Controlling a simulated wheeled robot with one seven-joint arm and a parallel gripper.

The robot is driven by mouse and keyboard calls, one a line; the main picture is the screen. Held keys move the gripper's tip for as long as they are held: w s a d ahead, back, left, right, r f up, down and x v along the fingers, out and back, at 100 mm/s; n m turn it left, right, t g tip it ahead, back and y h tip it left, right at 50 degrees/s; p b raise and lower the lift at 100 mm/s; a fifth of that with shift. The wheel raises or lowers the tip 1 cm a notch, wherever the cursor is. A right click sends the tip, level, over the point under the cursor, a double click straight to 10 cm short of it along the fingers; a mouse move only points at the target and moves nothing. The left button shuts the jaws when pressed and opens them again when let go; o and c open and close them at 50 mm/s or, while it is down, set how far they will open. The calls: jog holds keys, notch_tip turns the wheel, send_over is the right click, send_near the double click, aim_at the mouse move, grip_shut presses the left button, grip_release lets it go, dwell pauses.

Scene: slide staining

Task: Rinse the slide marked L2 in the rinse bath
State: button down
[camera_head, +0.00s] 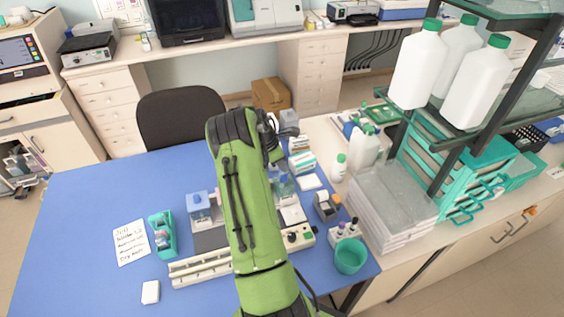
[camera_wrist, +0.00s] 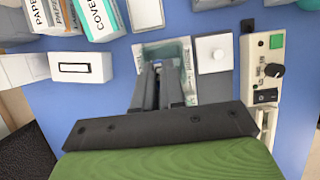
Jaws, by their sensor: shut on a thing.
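My gripper (camera_wrist: 162,74) reaches over a clear, teal-tinted glass bath (camera_wrist: 184,54) in the wrist view. Its two dark fingers are close together, shut on a thin thing that appears to be a slide. The fingers hide most of it, and no L2 mark can be read. I cannot tell whether the slide is inside the bath or above it. In the head view the bath (camera_head: 283,186) shows partly beside my green arm, which hides my fingertips.
A white plate (camera_wrist: 213,53) and a control box (camera_wrist: 262,68) with a black knob stand right of the bath. Labelled cartons (camera_wrist: 95,15) stand behind on the left.

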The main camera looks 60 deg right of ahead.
aim_at(282, 183)
jog(key=shift+f+b, duration=1.4)
jog(key=shift+f, duration=1.15)
jog(key=shift+r, duration=0.1)
notch_tip(282, 183, up, 10)
jog(key=p, duration=0.7)
jog(key=shift+f, duration=0.2)
jog(key=shift+a+f, duration=0.1)
